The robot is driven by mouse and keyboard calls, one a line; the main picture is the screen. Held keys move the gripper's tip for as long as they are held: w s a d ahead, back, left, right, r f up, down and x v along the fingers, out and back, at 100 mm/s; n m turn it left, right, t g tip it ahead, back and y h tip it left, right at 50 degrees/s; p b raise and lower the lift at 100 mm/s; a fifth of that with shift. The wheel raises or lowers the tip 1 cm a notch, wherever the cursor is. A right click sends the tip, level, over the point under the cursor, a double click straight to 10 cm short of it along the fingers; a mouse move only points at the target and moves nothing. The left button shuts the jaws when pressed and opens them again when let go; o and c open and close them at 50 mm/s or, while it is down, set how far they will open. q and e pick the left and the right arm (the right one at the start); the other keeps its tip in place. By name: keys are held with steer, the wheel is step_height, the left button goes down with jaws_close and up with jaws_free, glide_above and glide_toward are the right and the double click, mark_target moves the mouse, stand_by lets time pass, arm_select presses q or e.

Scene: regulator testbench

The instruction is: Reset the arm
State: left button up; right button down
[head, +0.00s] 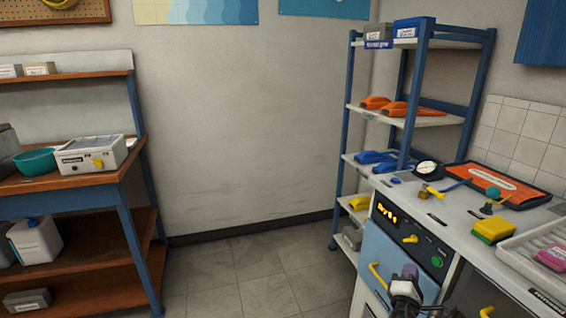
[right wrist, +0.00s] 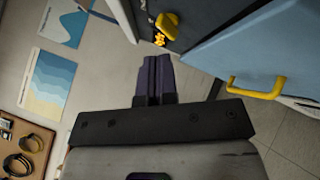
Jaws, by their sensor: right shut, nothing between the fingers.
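My right gripper (head: 408,276) shows at the bottom right of the head view, in front of the blue cabinet door (head: 385,258) of the testbench. In the right wrist view its two dark fingers (right wrist: 153,78) are together with nothing between them. The blue door shows there too, with its yellow handle (right wrist: 256,88), right of the fingers and apart from them. A yellow knob (right wrist: 168,22) on the dark control panel is beyond the fingertips. My left gripper is not in view.
The bench top (head: 440,205) holds a gauge (head: 427,170), an orange tray (head: 497,184), a yellow-green sponge (head: 493,230) and a white tray (head: 545,250). A blue-framed shelf rack (head: 412,120) stands behind. A workbench (head: 75,178) is at left. The floor between is clear.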

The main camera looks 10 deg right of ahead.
steer(key=s+a+r+m+g+y+p, duration=0.25)
steer(key=s+a+m+g+y, duration=0.45)
steer(key=s+a+m, duration=0.75)
steer(key=s+a+f+g+y+p, duration=0.2)
steer(key=s+f+p, duration=0.15)
steer(key=s, duration=0.75)
steer(key=s+a+f+g+y+p, duration=0.15)
steer(key=s+f, duration=0.25)
steer(key=s, duration=0.7)
steer(key=s+a+f+g+y+p, duration=0.2)
steer(key=s+f+g+p, duration=0.15)
steer(key=s, duration=0.85)
step_height(320, 180, up, 37)
steer(key=w+p, duration=0.1)
steer(key=p, duration=3.6)
steer(key=shift+d+t, duration=0.2)
steer(key=shift+t, duration=0.2)
steer(key=shift+r+h, duration=0.1)
steer(key=shift+h, duration=0.15)
